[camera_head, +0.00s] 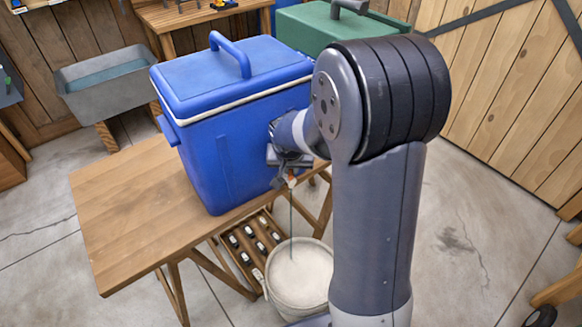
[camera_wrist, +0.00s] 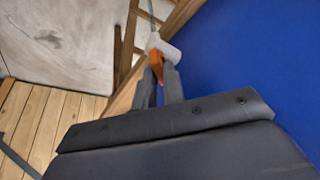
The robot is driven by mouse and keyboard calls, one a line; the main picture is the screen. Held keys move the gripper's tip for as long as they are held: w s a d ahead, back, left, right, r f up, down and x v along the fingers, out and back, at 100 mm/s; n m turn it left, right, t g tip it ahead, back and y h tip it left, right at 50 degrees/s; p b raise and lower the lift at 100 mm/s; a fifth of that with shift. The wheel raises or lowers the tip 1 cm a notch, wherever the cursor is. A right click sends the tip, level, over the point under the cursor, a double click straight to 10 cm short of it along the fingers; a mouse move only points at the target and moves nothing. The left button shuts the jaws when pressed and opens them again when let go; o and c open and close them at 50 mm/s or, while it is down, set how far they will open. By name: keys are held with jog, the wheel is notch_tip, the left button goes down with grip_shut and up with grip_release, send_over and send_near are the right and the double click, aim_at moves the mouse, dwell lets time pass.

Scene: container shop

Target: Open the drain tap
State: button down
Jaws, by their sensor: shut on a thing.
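The blue cooler (camera_head: 215,130) stands on a wooden table with its lid closed. Its drain tap shows in the wrist view as a pale body (camera_wrist: 164,48) with an orange handle (camera_wrist: 156,62), beside the blue wall. My gripper (camera_wrist: 158,82) is shut on the orange handle, one finger on each side. In the head view my gripper (camera_head: 284,163) is at the cooler's right side, and my arm hides part of that side. A thin pale line runs straight down from the tap to the bucket (camera_head: 270,281) below; it looks like a stream of liquid.
The wooden table (camera_head: 130,205) has free room left of the cooler. A crate of bottles (camera_head: 246,240) is under it, beside the bucket. A green cooler (camera_head: 312,25) and a grey trough (camera_head: 85,95) stand behind.

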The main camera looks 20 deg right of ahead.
jog(key=shift+r+n+p, duration=0.1)
jog(key=shift+n+p, duration=0.25)
jog(key=shift+n, duration=0.15)
jog(key=shift+d+n+y+p, duration=0.15)
jog(key=shift+n+y+p, duration=0.2)
jog(key=shift+n+y, duration=0.6)
jog(key=n+b, duration=0.1)
jog(key=n, duration=0.2)
jog(key=shift+f+b, duration=0.2)
jog(key=shift+b, duration=0.2)
jog(key=shift+n+y+b, duration=0.45)
jog(key=shift+n+b, duration=0.1)
jog(key=shift+b, duration=0.05)
jog(key=shift+r+n, duration=0.15)
jog(key=shift+n, duration=0.15)
jog(key=c, duration=1.5)
grip_release()
